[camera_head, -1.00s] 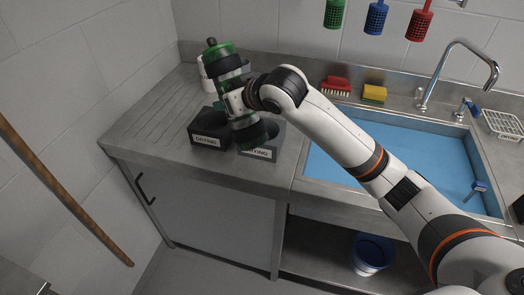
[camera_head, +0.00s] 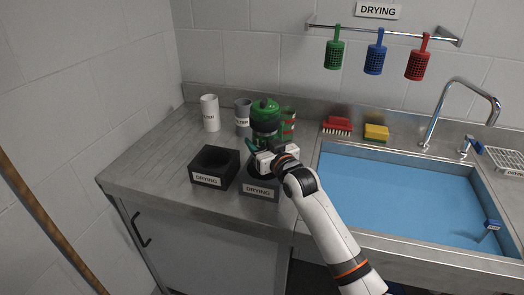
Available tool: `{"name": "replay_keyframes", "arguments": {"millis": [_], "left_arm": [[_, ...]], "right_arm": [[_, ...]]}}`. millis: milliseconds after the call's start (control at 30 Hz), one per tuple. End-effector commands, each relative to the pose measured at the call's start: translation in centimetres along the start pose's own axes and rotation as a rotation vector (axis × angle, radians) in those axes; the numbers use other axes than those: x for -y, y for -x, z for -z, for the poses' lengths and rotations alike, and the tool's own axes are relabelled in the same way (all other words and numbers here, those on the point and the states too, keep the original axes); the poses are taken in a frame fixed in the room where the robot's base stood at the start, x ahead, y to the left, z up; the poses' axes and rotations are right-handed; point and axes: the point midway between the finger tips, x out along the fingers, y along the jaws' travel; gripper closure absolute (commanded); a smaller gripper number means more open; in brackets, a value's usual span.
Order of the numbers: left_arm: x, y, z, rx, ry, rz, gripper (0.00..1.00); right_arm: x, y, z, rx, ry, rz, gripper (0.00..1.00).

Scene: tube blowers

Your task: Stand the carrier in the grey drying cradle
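The carrier (camera_head: 264,108), a green and black capsule, stands about upright over the grey drying cradle (camera_head: 272,193). Its lower end is hidden behind my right gripper, so I cannot tell how deep it sits in the cradle. My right gripper (camera_head: 258,146) is at the carrier's lower middle and appears shut on it; its fingertips are partly hidden. The grey cradle is a square block with a DRYING label on its front. A black cradle (camera_head: 229,176), also labelled DRYING, stands just left of it. My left gripper is not in view.
A white cup (camera_head: 209,112) and a grey cup (camera_head: 242,117) stand behind the cradles. A green and red container (camera_head: 289,124) is close behind the carrier at right. The blue-bottomed sink (camera_head: 400,190) is to the right. The left counter is clear.

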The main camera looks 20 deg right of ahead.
Motion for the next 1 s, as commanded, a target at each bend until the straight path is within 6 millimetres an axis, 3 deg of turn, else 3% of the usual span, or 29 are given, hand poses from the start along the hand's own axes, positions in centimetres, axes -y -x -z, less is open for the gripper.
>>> {"name": "replay_keyframes", "arguments": {"millis": [100, 200, 600, 633, 733, 767, 1000], "left_arm": [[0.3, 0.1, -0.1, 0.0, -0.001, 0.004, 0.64], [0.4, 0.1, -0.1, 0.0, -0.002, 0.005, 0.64], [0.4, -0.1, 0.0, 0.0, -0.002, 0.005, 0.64], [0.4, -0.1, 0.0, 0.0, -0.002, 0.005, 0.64], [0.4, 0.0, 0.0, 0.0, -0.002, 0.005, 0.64], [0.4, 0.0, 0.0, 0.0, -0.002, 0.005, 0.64], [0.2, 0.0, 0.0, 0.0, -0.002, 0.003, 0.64]], "right_arm": [[0.0, 0.0, 1.9, -0.003, -0.002, 0.0, 0.72], [-0.1, 0.0, 2.5, 0.0, -0.002, -0.001, 0.72], [-0.1, 0.0, 3.0, 0.0, -0.001, -0.001, 0.72], [-0.1, 0.0, 3.2, -0.002, -0.001, -0.001, 0.41], [-0.1, 0.0, 3.1, -0.002, -0.001, -0.001, 0.24], [-0.1, 0.0, 3.1, -0.002, -0.001, -0.001, 0.2], [-0.1, 0.0, 3.1, -0.002, -0.001, -0.001, 0.2]]}}
